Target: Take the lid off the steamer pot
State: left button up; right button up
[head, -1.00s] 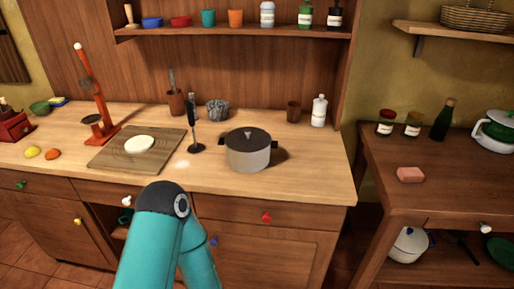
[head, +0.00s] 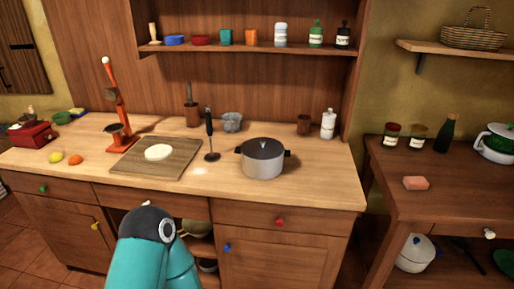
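A grey pot with a dark grey lid on it (head: 263,160) stands on the wooden counter, right of the middle, with dark side handles. A white pot with a lid (head: 416,252) stands on the low shelf under the right table. A white and green pot with a lid (head: 496,143) stands on that table at the right edge. I cannot tell from the picture which one is the steamer pot. A teal link of my arm shows at the bottom, in front of the counter. Neither gripper is in view.
A cutting board (head: 150,166) with a white round piece (head: 158,152) lies left of the pot. An upright black-handled tool (head: 209,132) stands between them. The counter front right of the pot is clear.

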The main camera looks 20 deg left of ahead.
aim_at(259, 149)
jog(key=i, duration=0.85)
jog(key=z, duration=0.05)
